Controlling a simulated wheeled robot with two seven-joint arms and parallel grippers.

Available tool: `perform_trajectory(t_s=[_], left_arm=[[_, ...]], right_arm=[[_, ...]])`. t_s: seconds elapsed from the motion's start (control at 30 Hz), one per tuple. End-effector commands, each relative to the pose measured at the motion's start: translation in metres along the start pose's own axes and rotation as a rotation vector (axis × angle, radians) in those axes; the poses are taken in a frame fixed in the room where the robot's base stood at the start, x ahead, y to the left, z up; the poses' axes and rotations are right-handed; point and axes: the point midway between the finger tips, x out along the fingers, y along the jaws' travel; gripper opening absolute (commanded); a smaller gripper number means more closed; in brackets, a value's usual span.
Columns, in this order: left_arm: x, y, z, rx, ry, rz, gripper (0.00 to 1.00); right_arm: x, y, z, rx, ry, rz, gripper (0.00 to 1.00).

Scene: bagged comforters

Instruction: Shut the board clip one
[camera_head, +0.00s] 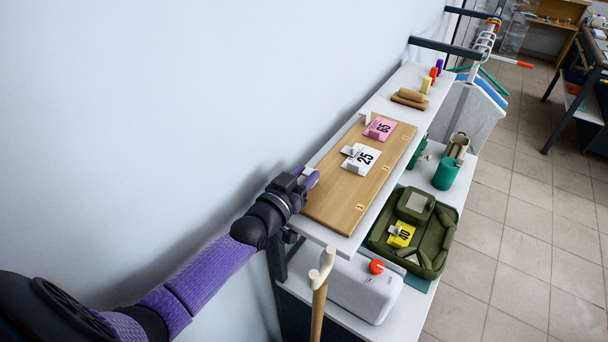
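A wooden board (336,202) lies on the upper white shelf against the wall. A pink tag marked 65 (380,128) and a white tag marked 25 (362,158) lie on it. Small brass-coloured fittings show along its right edge. A small white clip-like piece (366,118) stands at its far left corner. My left gripper (308,178), with purple fingertips, is at the board's near left edge, beside another small white piece partly hidden by the fingers. I cannot tell whether the fingers touch it or how far they are open. My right gripper is out of view.
Brown rolls (410,98) and small coloured pieces sit farther along the shelf (386,94). Below are a green case (447,238) with a yellow tag, a green cup (446,174) and a white box (352,288).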

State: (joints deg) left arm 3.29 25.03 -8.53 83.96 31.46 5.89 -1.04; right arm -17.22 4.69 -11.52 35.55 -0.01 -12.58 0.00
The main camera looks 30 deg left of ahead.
Motion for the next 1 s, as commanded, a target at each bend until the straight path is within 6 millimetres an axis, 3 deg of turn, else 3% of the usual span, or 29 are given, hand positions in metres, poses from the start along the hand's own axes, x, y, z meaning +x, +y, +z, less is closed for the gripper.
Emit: perform_trajectory(t_s=[0.07,0.23,0.5,0.77,0.8,0.9,1.0], left_arm=[[0.000,-0.001,0.000,0.001,0.000,-0.001,0.00],[0.000,0.000,-0.001,0.019,0.000,-0.001,0.00],[0.000,0.011,-0.004,0.359,0.000,-0.002,0.00],[0.000,0.011,-0.003,0.376,0.002,-0.002,0.00],[0.000,0.011,-0.003,0.375,0.002,-0.002,0.43],[0.000,0.011,-0.003,0.374,0.002,-0.002,0.65],[0.000,0.011,-0.003,0.374,0.001,-0.001,0.68]], right_arm=[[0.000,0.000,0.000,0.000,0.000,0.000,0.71],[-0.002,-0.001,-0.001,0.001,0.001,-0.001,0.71],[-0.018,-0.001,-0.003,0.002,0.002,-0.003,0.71],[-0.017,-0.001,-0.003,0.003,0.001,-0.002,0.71],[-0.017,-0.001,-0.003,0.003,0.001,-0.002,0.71],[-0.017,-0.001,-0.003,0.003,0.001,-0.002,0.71],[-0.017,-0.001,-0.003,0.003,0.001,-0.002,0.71]])
